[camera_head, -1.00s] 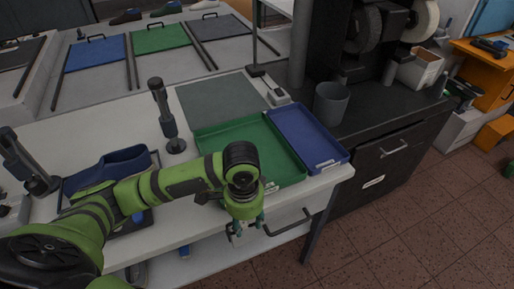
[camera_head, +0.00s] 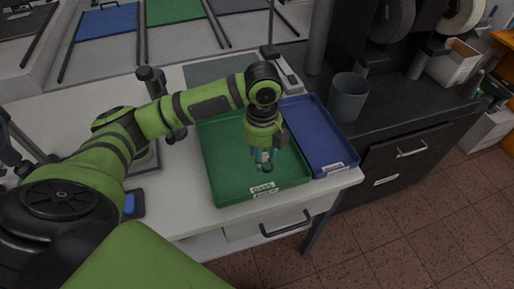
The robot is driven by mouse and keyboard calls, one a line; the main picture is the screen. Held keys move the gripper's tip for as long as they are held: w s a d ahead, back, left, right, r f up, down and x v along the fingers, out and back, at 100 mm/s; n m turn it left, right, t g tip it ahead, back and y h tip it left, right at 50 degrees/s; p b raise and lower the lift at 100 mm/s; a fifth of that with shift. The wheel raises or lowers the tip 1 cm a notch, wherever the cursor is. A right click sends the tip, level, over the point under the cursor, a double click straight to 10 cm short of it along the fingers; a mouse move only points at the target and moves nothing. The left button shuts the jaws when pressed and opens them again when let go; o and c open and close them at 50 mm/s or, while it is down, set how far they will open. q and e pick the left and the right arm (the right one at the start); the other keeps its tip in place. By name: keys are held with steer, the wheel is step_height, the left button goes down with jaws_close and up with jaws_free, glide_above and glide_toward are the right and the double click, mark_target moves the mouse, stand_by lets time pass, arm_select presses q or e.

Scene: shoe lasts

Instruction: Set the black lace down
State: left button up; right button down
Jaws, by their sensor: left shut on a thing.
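My left gripper (camera_head: 264,165) points down over the green tray (camera_head: 228,186) on the white table. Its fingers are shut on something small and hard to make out. I cannot clearly see the black lace, and the gripper may hide it. The green tray looks empty apart from a white label on its front wall. My right gripper is not in view.
A blue tray (camera_head: 318,135) lies right of the green one. A grey cup (camera_head: 348,97) stands on the dark bench behind. A dark stand (camera_head: 152,82) rises behind my left arm. The table's front edge is close to the green tray.

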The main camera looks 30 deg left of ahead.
arm_select(q)
steer(key=w+a+f, duration=0.1)
steer(key=w, duration=0.1)
steer(key=w+a+f, duration=0.1)
steer(key=w+f, duration=0.1)
steer(key=w+a+f+p, duration=0.1)
steer(key=w+a, duration=0.1)
steer(key=shift+a+f, duration=0.1)
steer(key=shift+f, duration=0.05)
step_height(320, 180, down, 4)
steer(key=shift+r+p, duration=0.15)
steer(key=shift+p, duration=0.5)
steer(key=shift+f, duration=0.25)
steer(key=shift+f, duration=0.15)
steer(key=o, duration=0.7)
steer(key=shift+o, duration=0.2)
